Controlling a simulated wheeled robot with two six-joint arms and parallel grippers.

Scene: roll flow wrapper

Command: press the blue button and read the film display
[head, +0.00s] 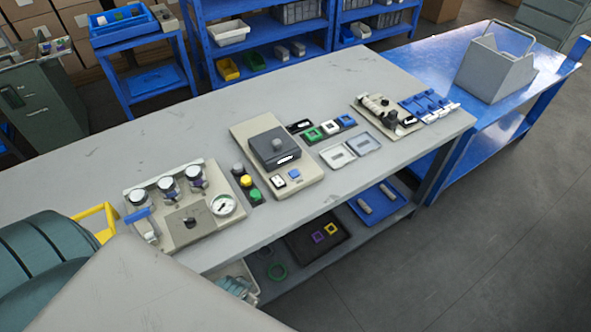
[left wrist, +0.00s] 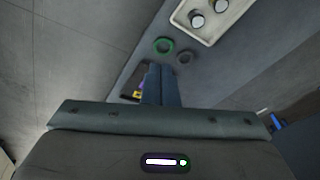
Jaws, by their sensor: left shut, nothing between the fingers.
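The blue button (head: 294,174) sits on the front of a beige unit in the middle of the bench in the head view. My left gripper (left wrist: 157,68) is shut and empty in the left wrist view, over the lower shelf area, and neither the button nor the display shows there. My right gripper is in neither view.
A white button (head: 278,181) is beside the blue one. Small trays (head: 337,156) lie to the right. A green ring (left wrist: 163,46) lies on the lower shelf.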

